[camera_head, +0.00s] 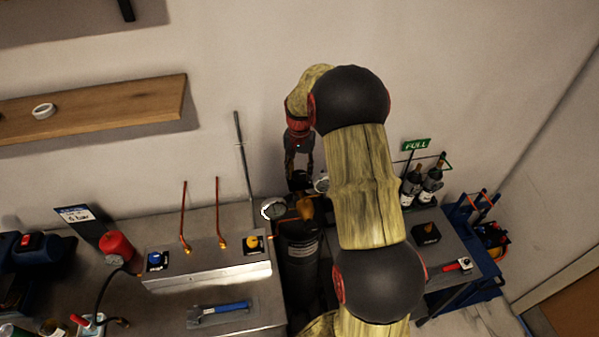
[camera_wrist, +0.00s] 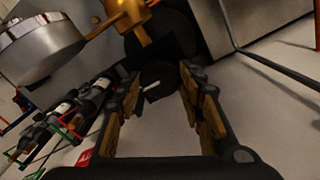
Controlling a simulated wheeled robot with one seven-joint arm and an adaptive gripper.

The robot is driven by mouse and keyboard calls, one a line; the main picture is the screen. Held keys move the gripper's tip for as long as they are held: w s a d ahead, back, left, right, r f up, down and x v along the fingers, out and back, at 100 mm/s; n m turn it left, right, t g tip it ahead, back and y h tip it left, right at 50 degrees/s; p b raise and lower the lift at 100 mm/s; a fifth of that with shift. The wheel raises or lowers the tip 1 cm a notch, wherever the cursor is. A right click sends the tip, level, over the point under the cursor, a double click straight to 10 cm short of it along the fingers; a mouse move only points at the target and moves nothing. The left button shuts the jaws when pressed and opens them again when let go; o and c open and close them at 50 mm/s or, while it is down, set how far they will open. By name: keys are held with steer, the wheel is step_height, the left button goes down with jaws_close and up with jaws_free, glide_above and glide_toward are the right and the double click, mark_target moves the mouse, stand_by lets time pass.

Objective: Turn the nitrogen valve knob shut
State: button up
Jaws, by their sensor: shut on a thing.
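My gripper (camera_head: 299,172) reaches down beside the wall to the top of a dark gas cylinder (camera_head: 298,252). Its jaws are closed on a black knob (camera_head: 299,183) there. In the wrist view the two fingers of my gripper (camera_wrist: 160,78) stand either side of the black knob (camera_wrist: 158,72), which is dark and partly hard to make out. A brass valve body (camera_wrist: 127,15) and a silver gauge (camera_wrist: 40,47) lie just beyond it. In the head view a round gauge (camera_head: 273,208) shows at the left of the cylinder top. My arm hides part of the right side.
Dark bottles (camera_head: 431,184) and a blue cart (camera_head: 462,215) stand at right. A thin rod (camera_head: 243,155) leans near the gripper.

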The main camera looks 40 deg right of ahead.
mark_target(299, 174)
steer(key=o, duration=1.2)
steer(key=shift+c, duration=0.2)
step_height(299, 174, up, 12)
stand_by(0.3)
